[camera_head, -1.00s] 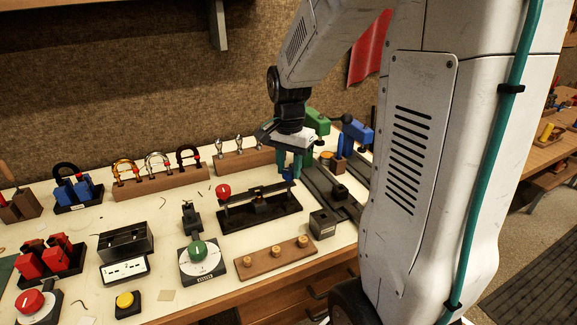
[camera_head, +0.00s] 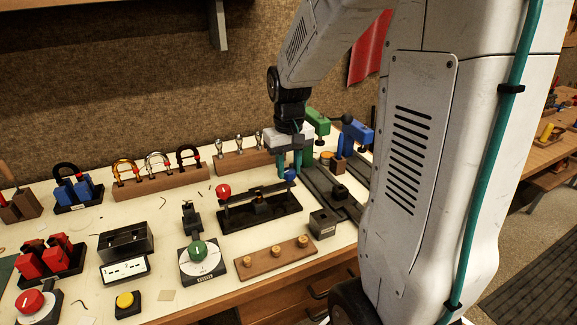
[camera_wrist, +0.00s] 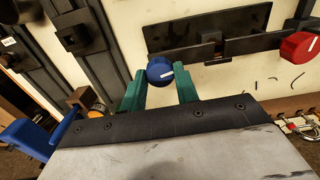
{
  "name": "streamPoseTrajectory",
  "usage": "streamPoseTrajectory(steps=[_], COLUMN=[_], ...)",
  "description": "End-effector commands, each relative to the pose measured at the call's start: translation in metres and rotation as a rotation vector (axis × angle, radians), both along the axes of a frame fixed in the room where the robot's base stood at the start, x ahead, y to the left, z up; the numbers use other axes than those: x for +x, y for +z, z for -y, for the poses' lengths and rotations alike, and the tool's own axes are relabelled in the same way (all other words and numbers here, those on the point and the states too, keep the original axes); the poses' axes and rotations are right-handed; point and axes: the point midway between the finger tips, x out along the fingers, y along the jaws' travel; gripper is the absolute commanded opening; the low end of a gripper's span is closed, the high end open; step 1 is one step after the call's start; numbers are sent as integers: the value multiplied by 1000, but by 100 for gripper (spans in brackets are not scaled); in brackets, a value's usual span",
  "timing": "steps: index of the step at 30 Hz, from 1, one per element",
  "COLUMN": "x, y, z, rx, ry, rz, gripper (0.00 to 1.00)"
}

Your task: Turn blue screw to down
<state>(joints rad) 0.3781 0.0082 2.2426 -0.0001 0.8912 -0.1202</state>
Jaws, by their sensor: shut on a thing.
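The blue screw (camera_head: 290,175) has a round head and sits at the right end of a black bar fixture (camera_head: 258,208) on the bench. In the wrist view the blue screw (camera_wrist: 160,71) lies between my two green fingertips, with a short white mark on its face pointing right. My gripper (camera_head: 295,168) is shut on the screw's head; it also shows in the wrist view (camera_wrist: 160,84). The fingers partly hide the screw in the head view.
A red knob (camera_head: 223,191) stands at the fixture's other end. Dark rails (camera_head: 335,190) lie right of it. A wooden block with padlocks (camera_head: 160,182) and a green dial (camera_head: 199,249) are to the left. A board with wooden pegs (camera_head: 276,259) lies in front.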

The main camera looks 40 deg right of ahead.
Motion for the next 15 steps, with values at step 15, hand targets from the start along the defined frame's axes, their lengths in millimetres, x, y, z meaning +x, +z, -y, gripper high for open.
streamPoseTrajectory(steps=[15], x=[1], y=[0], z=[0], rx=[-2], ry=[490], rz=[3], gripper=[8])
